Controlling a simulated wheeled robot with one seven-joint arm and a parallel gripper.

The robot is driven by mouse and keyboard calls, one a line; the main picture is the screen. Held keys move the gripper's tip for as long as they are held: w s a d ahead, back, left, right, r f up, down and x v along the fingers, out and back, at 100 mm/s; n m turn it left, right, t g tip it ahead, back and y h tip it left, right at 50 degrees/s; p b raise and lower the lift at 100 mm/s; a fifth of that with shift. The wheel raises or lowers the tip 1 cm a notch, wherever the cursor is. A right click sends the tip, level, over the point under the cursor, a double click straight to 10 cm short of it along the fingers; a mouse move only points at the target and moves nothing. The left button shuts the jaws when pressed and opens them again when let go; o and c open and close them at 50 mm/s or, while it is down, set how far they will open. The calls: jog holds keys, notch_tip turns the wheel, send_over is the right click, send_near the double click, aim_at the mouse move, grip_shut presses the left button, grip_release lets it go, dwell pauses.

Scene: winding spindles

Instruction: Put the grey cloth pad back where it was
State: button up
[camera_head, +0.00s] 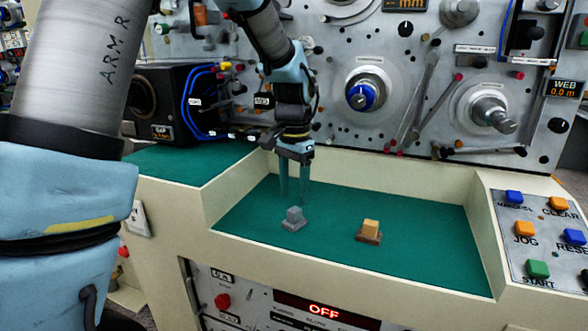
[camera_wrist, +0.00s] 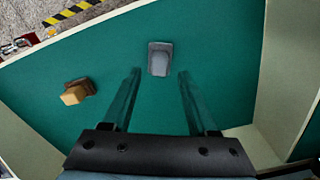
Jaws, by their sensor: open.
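The grey cloth pad (camera_head: 293,219) sits on the green surface of a recessed tray, left of its middle. It looks like a small block on a wider base. In the wrist view the grey pad (camera_wrist: 160,58) lies just beyond the fingertips, about midway between them. My gripper (camera_head: 293,198) is open and empty, pointing down behind the pad in the head view. In the wrist view my gripper (camera_wrist: 160,72) shows both fingers apart with only green surface between them. The fingers do not touch the pad.
A tan block on a brown base (camera_head: 369,231) stands to the right on the same green surface; it also shows in the wrist view (camera_wrist: 76,93). Low cream walls (camera_head: 385,178) edge the recess. A button panel (camera_head: 535,235) is at right. Spindles (camera_head: 366,93) stand on the upright panel behind.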

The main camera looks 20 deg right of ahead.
aim_at(294, 209)
notch_tip(294, 209, up, 8)
jog(key=w+a+f+n, duration=0.1)
jog(key=a+f+n, duration=0.2)
jog(key=a, duration=0.6)
jog(key=w+a+f+n, duration=0.1)
jog(key=a+f+n, duration=0.2)
jog(key=a, duration=0.5)
jog(key=s+a+f+n, duration=0.2)
jog(key=s+a+n, duration=0.1)
jog(key=a, duration=0.3)
jog(key=s+a+f+n+t, duration=0.1)
jog(key=s+a+f+n, duration=0.2)
jog(key=a, duration=0.4)
jog(key=shift+f+t+b, duration=0.25)
jog(key=shift+t+b, duration=0.05)
jog(key=shift+b, duration=0.15)
